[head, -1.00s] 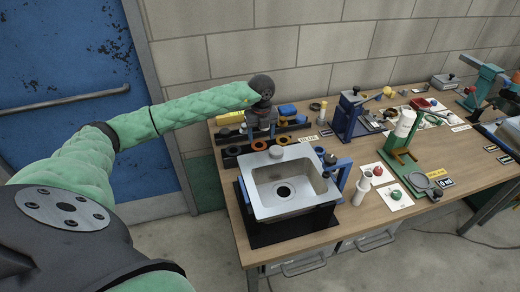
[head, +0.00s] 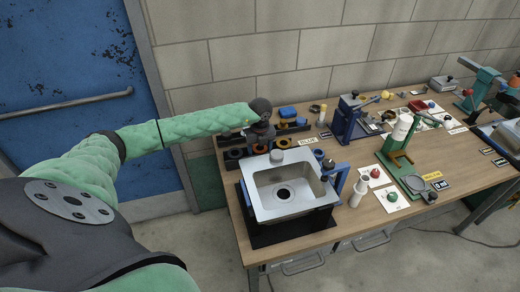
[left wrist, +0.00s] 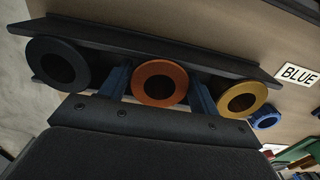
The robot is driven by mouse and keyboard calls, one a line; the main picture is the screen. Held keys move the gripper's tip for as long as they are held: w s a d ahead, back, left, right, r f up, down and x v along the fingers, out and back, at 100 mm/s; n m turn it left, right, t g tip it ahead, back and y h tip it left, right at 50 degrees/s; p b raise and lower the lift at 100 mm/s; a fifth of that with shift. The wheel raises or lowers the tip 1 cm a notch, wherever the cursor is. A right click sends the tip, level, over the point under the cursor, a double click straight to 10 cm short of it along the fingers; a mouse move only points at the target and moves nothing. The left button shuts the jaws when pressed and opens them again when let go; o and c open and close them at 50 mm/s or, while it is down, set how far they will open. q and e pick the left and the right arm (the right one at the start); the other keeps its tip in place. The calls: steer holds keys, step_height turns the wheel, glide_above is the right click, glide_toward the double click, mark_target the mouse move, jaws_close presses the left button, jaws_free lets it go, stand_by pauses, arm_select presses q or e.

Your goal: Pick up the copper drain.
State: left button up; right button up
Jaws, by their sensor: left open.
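The copper drain (left wrist: 160,83) is an orange-brown flanged ring with a dark hole. It sits in the middle of a black rack in the left wrist view, between a black drain (left wrist: 58,64) and a gold drain (left wrist: 242,99). My left gripper (left wrist: 158,76) is open and empty. Its two blue fingers stand on either side of the copper drain; I cannot tell whether they touch it. In the head view my left gripper (head: 260,136) is over the rack behind the sink and partly hides the copper drain (head: 259,149). My right gripper is not in view.
A metal sink (head: 262,208) on a black stand is in front of the rack. A BLUE label (left wrist: 298,74) and a blue ring (left wrist: 265,117) are right of the gold drain. A blue press (head: 347,117) and a green stand (head: 399,165) stand farther right on the wooden bench.

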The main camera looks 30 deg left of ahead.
arm_select(q)
steer(key=shift+f, duration=0.35)
steer(key=c, duration=0.7)
steer(key=shift+c, duration=0.2)
